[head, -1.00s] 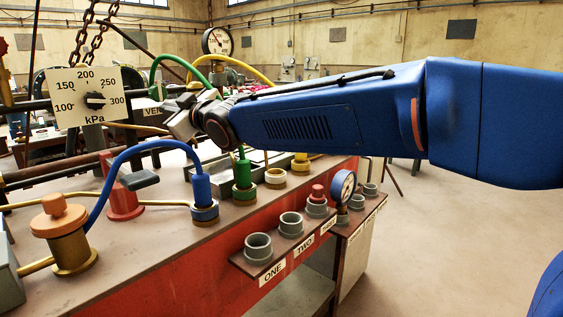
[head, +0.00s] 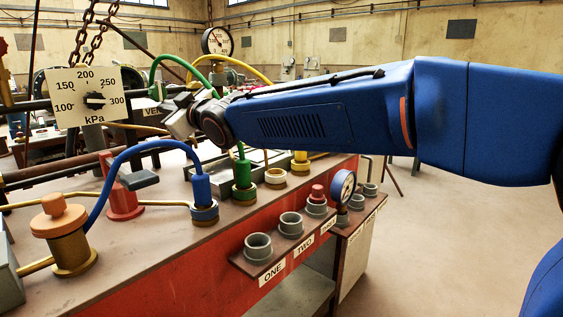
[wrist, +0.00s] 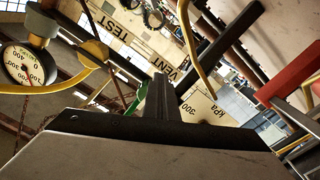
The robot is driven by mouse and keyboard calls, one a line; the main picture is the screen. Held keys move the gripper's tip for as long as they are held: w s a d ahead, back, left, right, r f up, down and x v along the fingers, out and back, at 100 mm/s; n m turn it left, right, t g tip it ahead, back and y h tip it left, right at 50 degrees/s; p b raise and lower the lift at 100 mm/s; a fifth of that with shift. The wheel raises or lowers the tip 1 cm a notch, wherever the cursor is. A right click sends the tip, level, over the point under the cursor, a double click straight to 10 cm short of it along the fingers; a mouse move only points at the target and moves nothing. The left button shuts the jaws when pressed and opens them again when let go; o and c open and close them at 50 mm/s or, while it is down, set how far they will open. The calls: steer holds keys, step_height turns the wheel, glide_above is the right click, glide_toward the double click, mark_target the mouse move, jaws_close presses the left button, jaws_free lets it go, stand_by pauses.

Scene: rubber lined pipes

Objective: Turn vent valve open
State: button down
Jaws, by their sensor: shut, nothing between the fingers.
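A sign starting "VEN" (head: 153,111) stands behind my gripper in the head view, its end hidden. The wrist view shows a "VENT" label (wrist: 177,76) and a "TEST" label (wrist: 122,20). A green part (wrist: 127,107) lies beside my fingers there; I cannot tell whether it is the vent valve handle or whether they touch. My gripper (head: 178,122) is shut and empty over the back of the bench, and its dark fingers (wrist: 158,98) show in the wrist view. A red fitting (head: 124,198) with a grey lever (head: 139,179) stands nearer on the bench.
A kPa dial plate (head: 87,97) stands left of my gripper. Blue (head: 140,147), green and yellow hoses arch around it. An orange-capped fitting (head: 60,215) is at the front left. Grey sockets (head: 258,247) and a gauge (head: 343,187) line the front shelf. Floor at right is clear.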

steer(key=shift+w+d+r, duration=0.4)
steer(key=shift+w+d, duration=0.1)
steer(key=shift+w, duration=0.1)
steer(key=shift+w+d+r, duration=0.3)
steer(key=shift+w+r, duration=0.05)
steer(key=shift+r, duration=0.1)
stand_by(0.9)
steer(key=shift+w+d+f, duration=0.1)
steer(key=v, duration=0.6)
steer(key=shift+f, duration=0.2)
stand_by(0.3)
